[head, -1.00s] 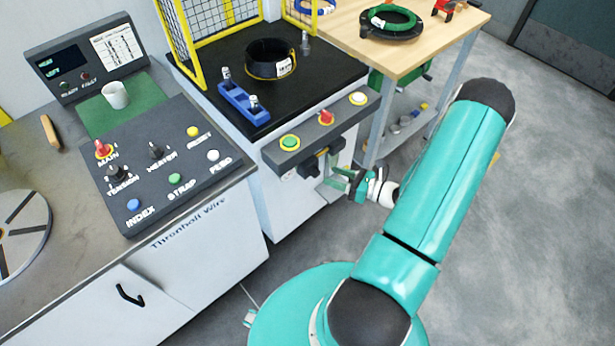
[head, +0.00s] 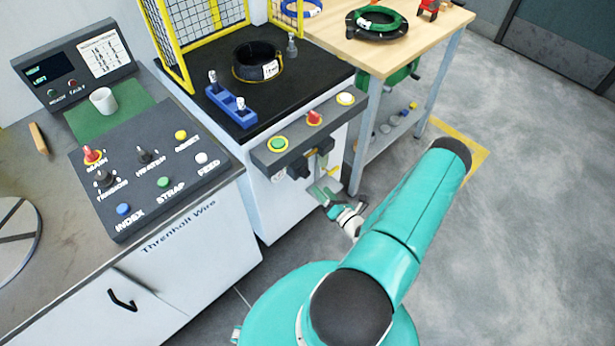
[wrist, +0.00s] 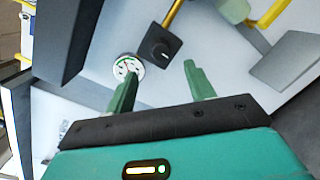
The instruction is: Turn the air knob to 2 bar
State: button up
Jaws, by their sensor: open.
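The air knob (wrist: 160,49) is a small black knob on a dark square block in the wrist view, fixed to the pale machine front under a yellow pipe. A round white gauge (wrist: 127,67) with a green arc and a red needle sits left of it; its numbers are too small to read. My gripper (wrist: 160,70) is open and empty, its two green fingers pointing toward the knob without touching it. The left finger partly overlaps the gauge's lower edge. In the head view my gripper (head: 320,192) is just below and right of the dark fittings under the button panel.
The button panel (head: 308,130) with green, red and yellow-ringed buttons juts out above the fittings. A wooden table (head: 408,45) stands at right. The control desk (head: 150,170) is at left. Open floor lies to the right.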

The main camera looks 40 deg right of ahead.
aim_at(308, 176)
jog(key=w, duration=0.8)
jog(key=shift+w+d, duration=0.35)
jog(key=shift+c, duration=0.2)
jog(key=c, duration=0.9)
jog(key=shift+n, duration=0.3)
